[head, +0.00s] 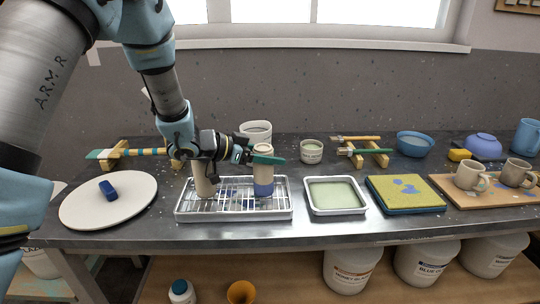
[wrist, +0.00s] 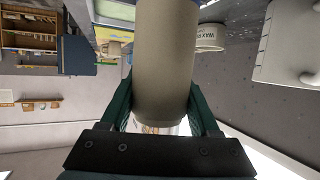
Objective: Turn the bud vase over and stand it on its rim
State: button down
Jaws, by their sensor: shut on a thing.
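My gripper (head: 266,159) is shut on a beige, roughly cylindrical vase (head: 263,175) with a blue band at its lower end. The vase is upright above the right part of the wire rack (head: 234,212); whether its lower end touches the rack I cannot tell. The green fingers cross it near its upper end. In the wrist view the beige vase (wrist: 163,65) fills the middle between both fingers, and one plain rounded end lies near the palm.
A second beige cylinder (head: 204,182) stands on the rack's left part, under my wrist. A tray of pale green glaze (head: 336,195) and a yellow sponge pad (head: 405,192) are to the right. A white disc with a blue block (head: 108,190) lies left. A pale pot (head: 256,130) stands behind.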

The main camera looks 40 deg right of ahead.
jog(key=shift+c, duration=0.2)
grip_release()
jog(key=shift+a, duration=0.1)
